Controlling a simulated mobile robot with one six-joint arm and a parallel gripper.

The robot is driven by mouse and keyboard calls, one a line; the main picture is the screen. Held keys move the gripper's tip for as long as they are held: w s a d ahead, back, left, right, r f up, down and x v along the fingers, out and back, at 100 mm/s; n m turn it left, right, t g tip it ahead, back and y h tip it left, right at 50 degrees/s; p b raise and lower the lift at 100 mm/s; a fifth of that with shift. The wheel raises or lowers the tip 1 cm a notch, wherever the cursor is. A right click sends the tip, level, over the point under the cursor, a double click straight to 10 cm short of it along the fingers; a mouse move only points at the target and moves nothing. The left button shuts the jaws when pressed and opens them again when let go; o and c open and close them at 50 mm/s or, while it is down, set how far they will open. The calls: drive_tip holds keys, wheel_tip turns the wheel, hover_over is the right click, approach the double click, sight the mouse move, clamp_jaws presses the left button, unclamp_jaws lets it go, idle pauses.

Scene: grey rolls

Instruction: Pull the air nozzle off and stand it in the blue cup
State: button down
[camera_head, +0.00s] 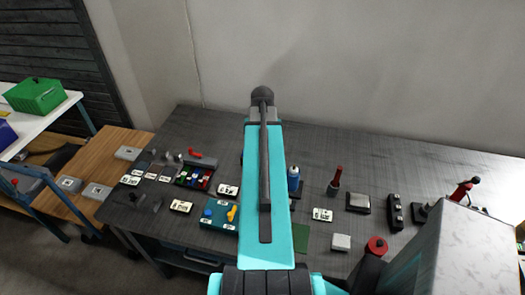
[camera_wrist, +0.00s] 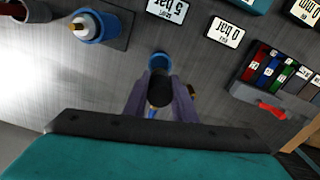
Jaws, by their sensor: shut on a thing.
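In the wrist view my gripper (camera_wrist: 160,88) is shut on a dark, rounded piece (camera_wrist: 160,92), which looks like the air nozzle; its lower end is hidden. A small blue round rim, likely the blue cup (camera_wrist: 158,60), shows just beyond the fingertips, partly covered by the held piece. I cannot tell whether the piece is inside it, above it or beside it. A bit of blue also shows between the fingers. In the head view my arm hides the gripper, the held piece and this blue rim.
A white-topped bottle in a blue holder (camera_wrist: 95,26) stands on a dark base at upper left; it also shows in the head view (camera_head: 293,178).

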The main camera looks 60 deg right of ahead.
drive_tip(key=shift+f+b, duration=1.3)
drive_tip(key=shift+f, duration=1.25)
drive_tip(key=shift+f+b, duration=0.65)
drive_tip(key=shift+f, duration=1)
idle(0.8)
drive_tip(key=c, duration=1.4)
unclamp_jaws()
drive_tip(key=shift+r, duration=0.2)
drive_tip(key=shift+r+b, duration=1.65)
drive_tip(key=shift+r, duration=5.05)
